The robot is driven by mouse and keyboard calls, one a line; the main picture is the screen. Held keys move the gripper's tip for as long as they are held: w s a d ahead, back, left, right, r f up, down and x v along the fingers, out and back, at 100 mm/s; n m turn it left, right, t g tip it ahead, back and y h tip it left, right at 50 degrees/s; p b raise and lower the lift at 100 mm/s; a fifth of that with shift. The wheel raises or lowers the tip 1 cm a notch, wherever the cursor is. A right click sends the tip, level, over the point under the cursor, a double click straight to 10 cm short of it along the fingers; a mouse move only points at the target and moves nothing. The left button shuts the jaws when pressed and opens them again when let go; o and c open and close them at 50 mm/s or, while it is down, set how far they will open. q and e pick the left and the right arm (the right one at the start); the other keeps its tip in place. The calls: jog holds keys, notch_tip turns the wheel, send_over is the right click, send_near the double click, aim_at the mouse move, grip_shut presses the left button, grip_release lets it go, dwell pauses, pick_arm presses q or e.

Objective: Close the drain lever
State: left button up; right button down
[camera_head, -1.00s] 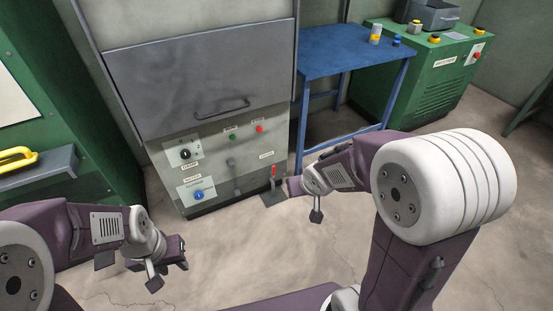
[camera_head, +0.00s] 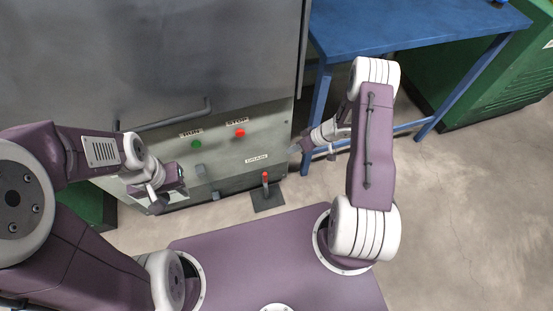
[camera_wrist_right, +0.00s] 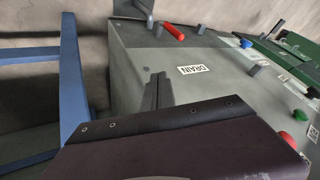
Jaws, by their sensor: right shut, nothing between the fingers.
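In the wrist view the right fingers (camera_wrist_right: 157,92) are shut and empty. My left gripper (camera_head: 168,192) is before the panel, left of the lever; its finger gap is unclear.
The grey machine panel carries a green RUN button (camera_head: 196,144), a red STOP button (camera_head: 240,133) and a grey lever (camera_head: 201,171). A blue table (camera_head: 415,28) stands right of the machine, its legs close to my right arm. Floor is open at the right.

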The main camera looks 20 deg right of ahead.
aim_at(264, 175)
jog(key=s+d+f+m+b, duration=0.1)
jog(key=s+f, duration=0.2)
jog(key=f, duration=0.2)
jog(key=shift+s, duration=0.25)
jog(key=w+a+f+b, duration=0.1)
jog(key=a+f+b, duration=0.6)
jog(key=a, duration=0.2)
jog(key=shift+w+a+f, duration=0.15)
jog(key=shift+w+f, duration=0.15)
jog(key=shift+f, duration=0.1)
